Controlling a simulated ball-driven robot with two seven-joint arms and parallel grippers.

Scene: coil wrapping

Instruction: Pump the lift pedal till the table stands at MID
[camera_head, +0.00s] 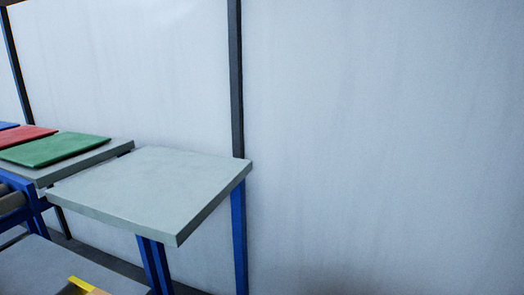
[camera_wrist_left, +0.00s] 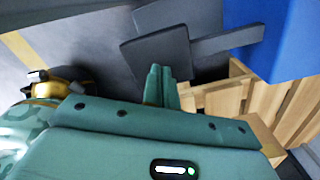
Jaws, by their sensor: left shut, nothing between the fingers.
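In the left wrist view, my left gripper (camera_wrist_left: 160,78) is shut and empty, its green fingers close together. A dark grey flat plate (camera_wrist_left: 150,52), which looks like the lift pedal, shows just beyond the fingertips. A grey bar (camera_wrist_left: 228,41) runs from it to the right. I cannot tell whether the fingers touch the plate. In the head view, a grey tabletop (camera_head: 150,185) stands on blue legs; I cannot tell whether it is the lift table. No MID mark is readable. My right gripper is in neither view.
A green mat (camera_head: 55,150) and a red mat (camera_head: 22,136) lie on another grey surface at left. A lower grey surface (camera_head: 50,268) fills the bottom left. A wooden crate (camera_wrist_left: 262,100) and a blue panel (camera_wrist_left: 285,45) stand right of the plate in the wrist view.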

